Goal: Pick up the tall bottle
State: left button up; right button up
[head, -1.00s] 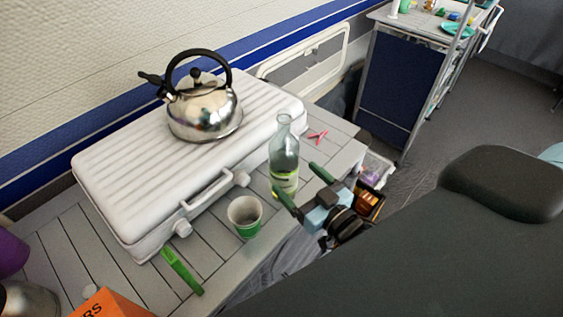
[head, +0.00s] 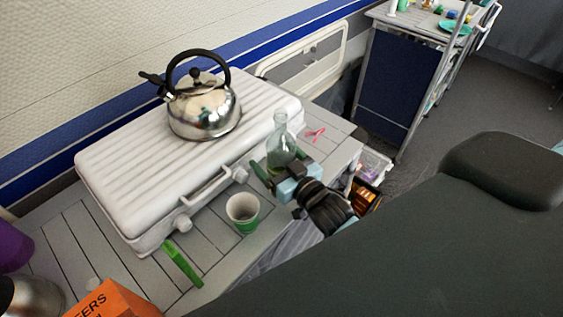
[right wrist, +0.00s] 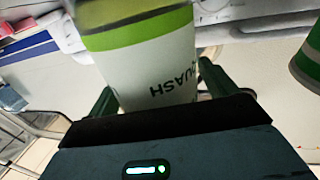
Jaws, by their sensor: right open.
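The tall bottle (head: 282,146) is clear glass with a green and white label. It stands upright on the slatted table in front of the white case. My right gripper (head: 277,172) is at its lower part in the head view and hides the label. In the right wrist view the bottle's label (right wrist: 150,65) fills the space between the two open fingers (right wrist: 155,92). The fingers stand on either side of it, and I cannot tell whether they touch it. My left gripper is not in view.
A green and white cup (head: 242,212) stands close to the left of my right gripper. A steel kettle (head: 203,108) sits on the white case (head: 130,150). A green peg (head: 183,264), an orange box (head: 112,300) and a pink item (head: 315,134) are also on the table (head: 95,262).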

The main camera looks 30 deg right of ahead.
jog(key=shift+c, duration=0.3)
jog(key=c, duration=1.2)
jog(key=shift+o, duration=0.2)
jog(key=shift+r, duration=0.1)
